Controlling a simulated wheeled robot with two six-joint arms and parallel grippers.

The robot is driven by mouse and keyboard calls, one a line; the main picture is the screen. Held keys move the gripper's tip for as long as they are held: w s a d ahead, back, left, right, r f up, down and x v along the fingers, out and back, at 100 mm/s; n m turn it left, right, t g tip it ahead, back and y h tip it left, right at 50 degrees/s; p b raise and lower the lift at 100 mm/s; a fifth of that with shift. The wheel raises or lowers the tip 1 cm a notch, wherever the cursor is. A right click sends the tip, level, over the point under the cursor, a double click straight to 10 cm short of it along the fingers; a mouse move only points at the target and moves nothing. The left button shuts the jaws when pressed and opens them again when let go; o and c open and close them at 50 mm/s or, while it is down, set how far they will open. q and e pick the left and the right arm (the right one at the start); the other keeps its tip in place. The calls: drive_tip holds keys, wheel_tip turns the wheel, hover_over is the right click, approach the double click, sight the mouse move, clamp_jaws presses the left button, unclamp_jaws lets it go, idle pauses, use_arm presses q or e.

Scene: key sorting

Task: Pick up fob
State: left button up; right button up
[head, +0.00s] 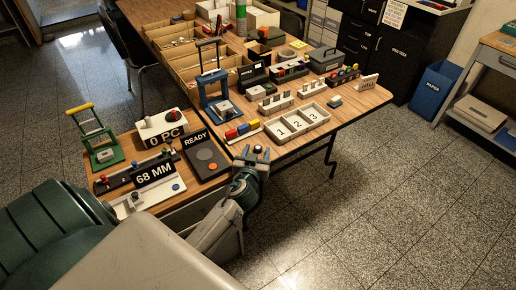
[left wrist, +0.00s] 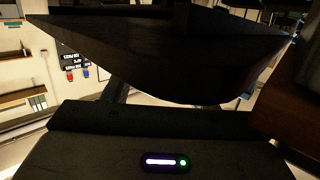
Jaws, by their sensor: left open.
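My left gripper (head: 257,152) is at the front edge of the wooden table (head: 345,117), in front of the numbered tray, and it is open. I see nothing between its jaws, though they are small here. No thing can be made out for certain as the fob. In the left wrist view dark surfaces fill most of the picture and hide the tabletop. My right gripper is not in view.
The white tray (head: 305,132) has compartments marked 1, 2 and 3. A READY box (head: 206,158) and a 68 MM display (head: 155,174) stand left of the gripper. A blue press-like stand (head: 219,100) rises behind.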

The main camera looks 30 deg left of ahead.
use_arm(q)
drive_tip(key=c, duration=1)
drive_tip(key=shift+r, duration=0.1)
